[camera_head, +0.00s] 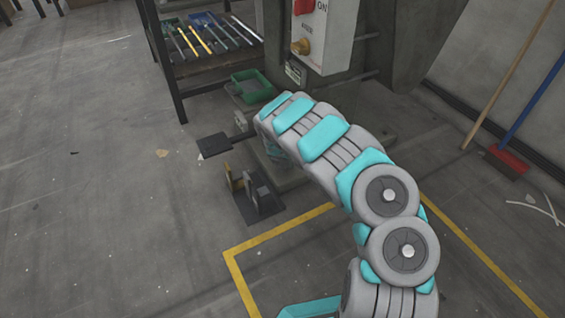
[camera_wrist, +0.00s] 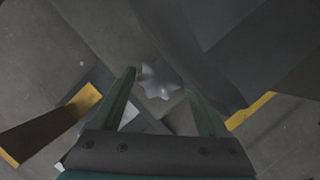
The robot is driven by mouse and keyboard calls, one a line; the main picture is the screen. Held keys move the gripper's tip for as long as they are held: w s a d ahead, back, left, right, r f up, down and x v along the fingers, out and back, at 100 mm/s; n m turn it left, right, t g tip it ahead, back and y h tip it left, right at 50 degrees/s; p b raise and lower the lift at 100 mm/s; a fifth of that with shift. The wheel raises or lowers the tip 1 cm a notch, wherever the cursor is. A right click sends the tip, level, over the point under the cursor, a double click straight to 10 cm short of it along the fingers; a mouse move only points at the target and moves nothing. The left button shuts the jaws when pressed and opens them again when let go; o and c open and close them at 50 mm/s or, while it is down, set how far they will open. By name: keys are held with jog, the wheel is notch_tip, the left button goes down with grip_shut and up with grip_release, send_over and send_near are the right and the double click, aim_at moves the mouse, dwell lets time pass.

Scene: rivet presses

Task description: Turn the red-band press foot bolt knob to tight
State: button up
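A grey star-shaped knob (camera_wrist: 158,79) shows in the wrist view, on a grey surface at the foot of a press. My gripper (camera_wrist: 159,82) is open, with one green finger to the left of the knob and one to the right. Gaps show between the fingers and the knob, so they do not appear to press on it. In the head view the press (camera_head: 378,40) stands behind my arm, and my arm hides the knob and my gripper. No red band shows in either view.
A dark pedal plate (camera_head: 214,145) and a small bracket with a yellow upright (camera_head: 234,178) stand left of the press foot. A green tray (camera_head: 252,86), a tool rack (camera_head: 205,45) and a red broom (camera_head: 508,161) are nearby. The floor at left is mostly clear.

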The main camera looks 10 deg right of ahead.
jog(key=c, duration=1.1)
jog(key=shift+o, duration=0.2)
jog(key=shift+r+m+p, duration=0.1)
jog(key=shift+m+p, duration=0.2)
jog(key=shift+m, duration=0.1)
jog(key=shift+w+a+m+g+h+p, duration=0.15)
jog(key=shift+m+g+h+p, duration=0.25)
jog(key=shift+m, duration=0.6)
jog(key=m+h, duration=0.1)
jog(key=m, duration=0.2)
jog(key=shift+m+g, duration=0.3)
jog(key=shift+g, duration=0.1)
jog(key=m, duration=0.2)
jog(key=m+g, duration=0.1)
jog(key=m, duration=0.1)
jog(key=shift+w+m+g+h+b, duration=0.15)
jog(key=shift+m+g+h+b, duration=0.15)
jog(key=shift+m, duration=0.1)
jog(key=shift+m+g, duration=0.3)
jog(key=shift+m, duration=0.4)
